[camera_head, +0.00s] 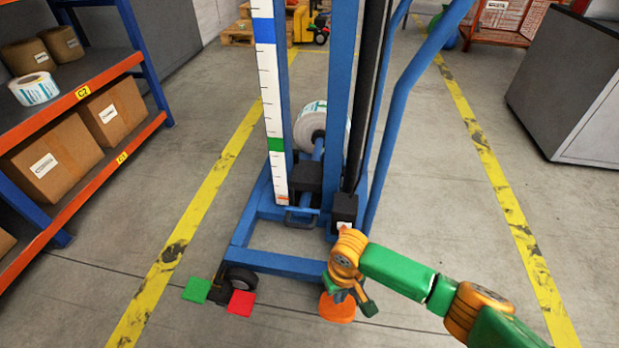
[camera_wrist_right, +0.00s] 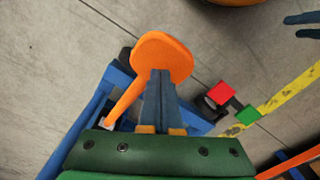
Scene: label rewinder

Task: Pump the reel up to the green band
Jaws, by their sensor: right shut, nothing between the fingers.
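The white label reel (camera_head: 325,128) sits low behind the blue mast of a wheeled lift (camera_head: 335,105). A white scale (camera_head: 268,95) on its left upright has a green band (camera_head: 276,144) and a blue band above it; an orange-red mark (camera_head: 282,199) shows near its bottom. An orange pedal (camera_head: 337,307) is at the lift's near right; it also shows in the wrist view (camera_wrist_right: 160,50). My right gripper (camera_head: 352,297) is shut and empty, its fingers (camera_wrist_right: 160,78) over the pedal; contact cannot be told. Two apart fingertips, apparently my left gripper (camera_wrist_right: 303,25), show at the wrist view's edge.
A green pad (camera_head: 196,289) and a red pad (camera_head: 241,303) flank the lift's near-left wheel. Shelving with boxes (camera_head: 52,165) stands left, a grey cabinet (camera_head: 575,90) at right. Yellow floor lines run along both sides, with free floor between.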

